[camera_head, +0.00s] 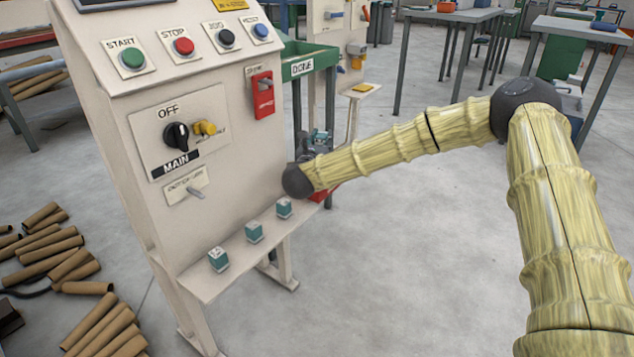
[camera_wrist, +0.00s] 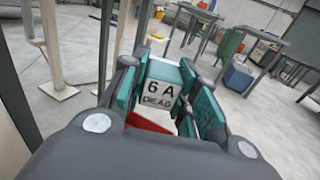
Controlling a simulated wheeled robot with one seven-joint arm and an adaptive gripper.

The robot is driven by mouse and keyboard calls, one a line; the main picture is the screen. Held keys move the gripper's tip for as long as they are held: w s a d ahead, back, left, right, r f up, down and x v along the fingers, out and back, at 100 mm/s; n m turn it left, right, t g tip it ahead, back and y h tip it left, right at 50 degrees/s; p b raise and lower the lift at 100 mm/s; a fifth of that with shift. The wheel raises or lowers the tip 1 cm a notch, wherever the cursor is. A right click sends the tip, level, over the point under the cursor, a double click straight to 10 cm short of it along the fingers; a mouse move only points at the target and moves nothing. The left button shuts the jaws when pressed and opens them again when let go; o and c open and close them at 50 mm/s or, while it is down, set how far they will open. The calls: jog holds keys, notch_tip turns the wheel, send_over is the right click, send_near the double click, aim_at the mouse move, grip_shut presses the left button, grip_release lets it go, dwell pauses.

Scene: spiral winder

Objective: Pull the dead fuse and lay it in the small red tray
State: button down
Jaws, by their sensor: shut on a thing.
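The dead fuse (camera_wrist: 158,96) is a block with a white face marked "6 A DEAD" and a teal top. It shows in the wrist view between the teal pads of my gripper (camera_wrist: 163,82), which is shut on it. The small red tray (camera_wrist: 147,126) shows below and behind the fuse, mostly hidden by it and the fingers. In the head view a red part of the tray (camera_head: 322,195) shows under my arm, beyond the panel's right edge. My gripper (camera_head: 320,138) is small there and partly hidden behind my wrist. I cannot tell whether the fuse touches the tray.
Several controls sit on the cream panel (camera_head: 110,200), including the black MAIN switch (camera_head: 176,135) at OFF. Three teal-and-white fuses (camera_head: 254,232) stand on its ledge. A green DONE stand (camera_head: 317,61) is behind. Cardboard tubes (camera_head: 60,262) lie at left.

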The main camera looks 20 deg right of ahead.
notch_tip(320, 180, down, 5)
jog(key=shift+r+b, duration=0.15)
jog(key=shift+b, duration=0.5)
jog(key=c, duration=1)
grip_release()
jog(key=v, duration=1.2)
